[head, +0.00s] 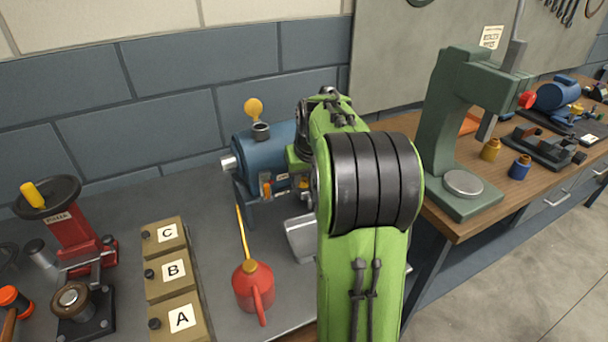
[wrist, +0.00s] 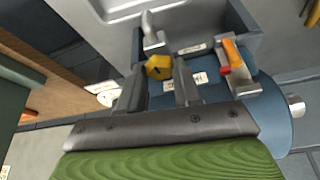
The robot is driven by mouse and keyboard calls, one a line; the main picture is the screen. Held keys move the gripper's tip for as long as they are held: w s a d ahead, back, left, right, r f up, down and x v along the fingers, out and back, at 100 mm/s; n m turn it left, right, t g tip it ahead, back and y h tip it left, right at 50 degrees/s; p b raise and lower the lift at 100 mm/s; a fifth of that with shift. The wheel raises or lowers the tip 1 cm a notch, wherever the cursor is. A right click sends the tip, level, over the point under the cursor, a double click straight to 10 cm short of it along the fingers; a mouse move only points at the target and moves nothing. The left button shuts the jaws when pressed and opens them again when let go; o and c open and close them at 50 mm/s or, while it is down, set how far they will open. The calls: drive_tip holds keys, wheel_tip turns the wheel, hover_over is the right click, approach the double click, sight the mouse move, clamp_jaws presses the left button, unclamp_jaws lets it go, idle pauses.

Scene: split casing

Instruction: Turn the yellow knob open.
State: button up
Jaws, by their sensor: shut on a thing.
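In the wrist view the yellow knob (wrist: 159,66), with a small dark mark on its face, sits on the front of the blue casing (wrist: 270,118). My gripper (wrist: 157,76) has one finger on each side of the knob and is shut on it. A grey metal piece (wrist: 151,32) shows just beyond the knob. In the head view the blue casing (head: 262,152) stands on the grey bench, and my green arm covers its right part. My gripper is mostly hidden there, and I cannot make out the knob clearly.
An orange lever (wrist: 233,55) is close to the right of my gripper. A yellow round piece (head: 254,109) stands on top of the casing. A red oil can (head: 254,285), lettered boxes (head: 170,280) and a green press (head: 452,135) stand around. A grey tray (head: 300,240) lies below the casing.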

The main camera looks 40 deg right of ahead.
drive_tip(key=n+p, duration=0.1)
drive_tip(key=n+y+p, duration=0.1)
drive_tip(key=n, duration=0.1)
drive_tip(key=shift+s+d+r, duration=0.1)
drive_tip(key=shift+d+r, duration=0.05)
drive_tip(key=shift+d, duration=0.05)
drive_tip(key=n+y+p, duration=0.2)
drive_tip(key=n+p, duration=0.1)
drive_tip(key=n, duration=0.1)
drive_tip(key=shift+d+n, duration=0.15)
drive_tip(key=shift+n, duration=0.15)
drive_tip(key=n+p, duration=0.2)
drive_tip(key=n+y+p, duration=0.1)
drive_tip(key=n, duration=0.1)
drive_tip(key=shift+d+g+y+p, duration=0.15)
drive_tip(key=shift+g+y+p, duration=0.15)
drive_tip(key=shift+p, duration=0.05)
drive_tip(key=shift+w+d+n+g+y+p, duration=0.15)
drive_tip(key=shift+n+g+y+p, duration=0.1)
drive_tip(key=shift+n+p, duration=0.7)
drive_tip(key=shift+w+a+n+g+y+p, duration=0.1)
drive_tip(key=shift+n+g+y+p, duration=0.3)
drive_tip(key=shift+n, duration=0.85)
drive_tip(key=o, duration=1)
drive_tip(key=shift+o, duration=0.2)
drive_tip(key=shift+s, duration=0.1)
drive_tip(key=shift+p, duration=0.3)
